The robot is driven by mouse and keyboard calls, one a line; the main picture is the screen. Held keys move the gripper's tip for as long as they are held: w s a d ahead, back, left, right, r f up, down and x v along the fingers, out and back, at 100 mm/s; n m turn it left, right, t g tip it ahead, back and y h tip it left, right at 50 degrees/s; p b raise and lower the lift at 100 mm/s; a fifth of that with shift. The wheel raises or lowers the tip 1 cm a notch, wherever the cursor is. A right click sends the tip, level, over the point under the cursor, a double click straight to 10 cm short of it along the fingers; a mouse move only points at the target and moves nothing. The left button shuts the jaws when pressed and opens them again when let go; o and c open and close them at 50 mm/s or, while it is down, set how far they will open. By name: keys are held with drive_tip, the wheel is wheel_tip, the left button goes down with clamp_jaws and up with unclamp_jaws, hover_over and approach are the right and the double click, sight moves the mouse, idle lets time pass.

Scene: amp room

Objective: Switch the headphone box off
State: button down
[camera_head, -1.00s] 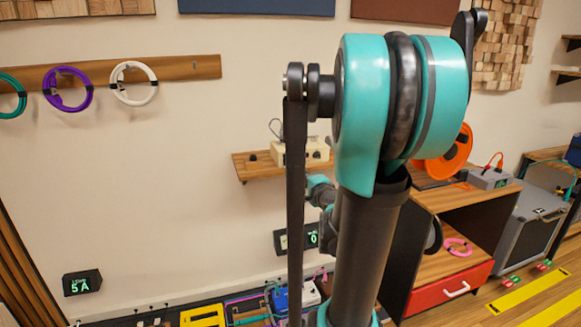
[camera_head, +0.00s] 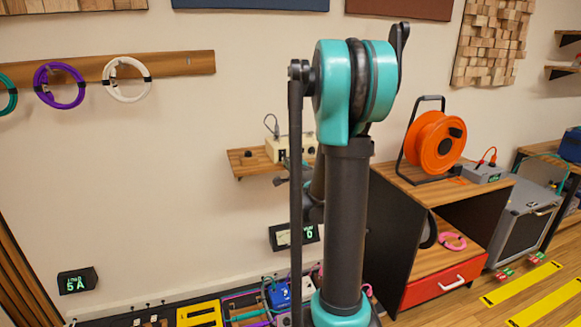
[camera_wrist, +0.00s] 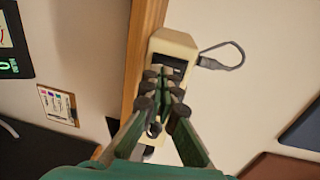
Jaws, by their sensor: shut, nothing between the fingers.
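The headphone box appears to be the cream box (camera_head: 282,149) with a dark cable loop on top, on a small wooden wall shelf (camera_head: 246,167). In the wrist view the cream box (camera_wrist: 176,43) stands against the wooden edge, with a dark panel partly behind my fingers. My gripper (camera_wrist: 162,75) is shut and empty, its fingertips in front of that panel. I cannot tell whether they touch it. The switch and its position are hidden or too small to make out.
A dark knob (camera_head: 248,154) sits on the shelf's left part. A meter with a green display (camera_head: 293,236) hangs below. An orange cable reel (camera_head: 435,142) stands on a cabinet at right. Coloured gear lines the bench below.

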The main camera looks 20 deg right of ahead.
drive_tip(key=shift+w, duration=0.8)
drive_tip(key=shift+f, duration=0.1)
drive_tip(key=shift+w+f, duration=0.1)
drive_tip(key=shift+w, duration=0.15)
